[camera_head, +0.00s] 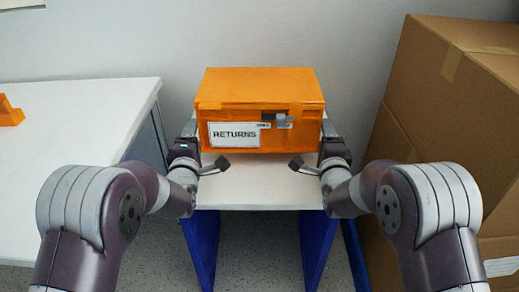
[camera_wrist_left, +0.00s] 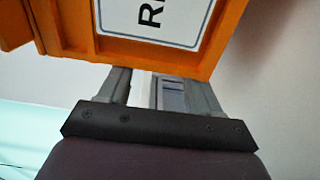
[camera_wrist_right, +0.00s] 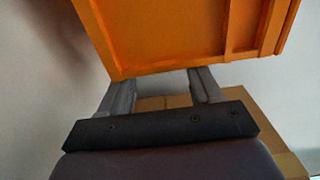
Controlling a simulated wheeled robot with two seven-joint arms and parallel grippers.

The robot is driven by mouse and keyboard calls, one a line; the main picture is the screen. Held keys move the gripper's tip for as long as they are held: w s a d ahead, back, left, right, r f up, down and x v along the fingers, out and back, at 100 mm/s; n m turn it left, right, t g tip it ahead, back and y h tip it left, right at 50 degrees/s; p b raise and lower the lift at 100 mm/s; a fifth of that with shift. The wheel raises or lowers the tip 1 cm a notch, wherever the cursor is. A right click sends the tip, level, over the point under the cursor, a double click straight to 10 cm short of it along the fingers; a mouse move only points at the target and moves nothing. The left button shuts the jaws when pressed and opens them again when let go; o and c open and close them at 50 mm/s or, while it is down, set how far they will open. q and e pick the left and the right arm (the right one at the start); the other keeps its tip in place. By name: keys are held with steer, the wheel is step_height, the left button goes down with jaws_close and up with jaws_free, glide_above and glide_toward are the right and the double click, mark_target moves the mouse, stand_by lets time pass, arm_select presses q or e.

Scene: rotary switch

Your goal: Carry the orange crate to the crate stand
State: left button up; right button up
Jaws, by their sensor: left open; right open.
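The orange crate (camera_head: 262,90) is upright, with a white RETURNS label on its front. It appears to rest on the white-topped stand with blue legs (camera_head: 262,192). My left gripper (camera_head: 191,130) is open beside the crate's left side. In the left wrist view its fingers (camera_wrist_left: 160,90) reach the crate's edge (camera_wrist_left: 85,45), and their tips are partly hidden. My right gripper (camera_head: 328,130) is open beside the crate's right side. In the right wrist view its fingers (camera_wrist_right: 160,90) end at the crate's edge (camera_wrist_right: 160,35). I cannot tell whether either touches it.
A white table (camera_head: 70,140) stands at the left, with a small orange object (camera_head: 10,112) at its far left. Stacked cardboard boxes (camera_head: 465,90) stand close at the right. A plain wall is behind. Bare grey floor (camera_head: 255,250) shows between the stand's legs.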

arm_select(q)
steer(key=shift+h, duration=0.4)
steer(key=f+b, duration=0.4)
steer(key=shift+d+f, duration=0.35)
steer(key=shift+d, duration=0.05)
arm_select(e)
steer(key=shift+y, duration=0.4)
steer(key=f, duration=0.4)
steer(key=shift+a+f, duration=0.35)
steer(key=shift+a, duration=0.05)
arm_select(q)
steer(key=shift+a+r, duration=0.1)
steer(key=shift+r, duration=0.25)
arm_select(e)
steer(key=shift+r, duration=0.35)
arm_select(q)
steer(key=shift+o, duration=1)
steer(key=shift+a, duration=0.25)
arm_select(e)
steer(key=shift+d, duration=0.3)
arm_select(q)
steer(key=shift+o, duration=1.4)
steer(key=shift+s+a, duration=0.1)
arm_select(e)
steer(key=shift+d, duration=0.15)
arm_select(q)
steer(key=shift+a, duration=0.1)
arm_select(e)
steer(key=o, duration=0.5)
steer(key=shift+s+d, duration=0.1)
